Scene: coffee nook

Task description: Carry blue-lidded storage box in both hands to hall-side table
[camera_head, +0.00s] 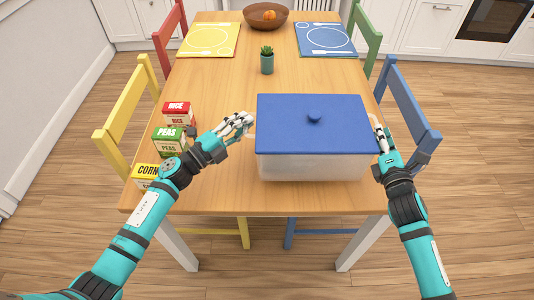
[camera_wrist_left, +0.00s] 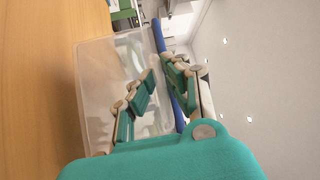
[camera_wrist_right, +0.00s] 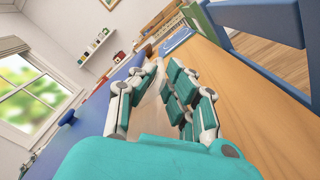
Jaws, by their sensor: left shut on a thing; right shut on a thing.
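The storage box has a blue lid (camera_head: 290,136) with a round knob and a clear body (camera_head: 312,168). It stands level at the near end of the wooden table, as far as the head view shows. My left gripper (camera_head: 245,124) is shut on the box's left side. The left wrist view shows the box's clear wall (camera_wrist_left: 98,75) by its fingers. My right gripper (camera_head: 378,130) is shut on the box's right side. The blue lid (camera_wrist_right: 98,105) lies beside its fingers in the right wrist view. The fingers hide the exact grip points.
The wooden table (camera_head: 222,90) holds red, green and yellow food boxes (camera_head: 170,140) at left, a small plant (camera_head: 267,62), yellow (camera_head: 209,40) and blue (camera_head: 325,40) placemats, and a fruit bowl (camera_head: 267,16). Yellow (camera_head: 125,122), red, blue (camera_head: 405,105) and green chairs flank it.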

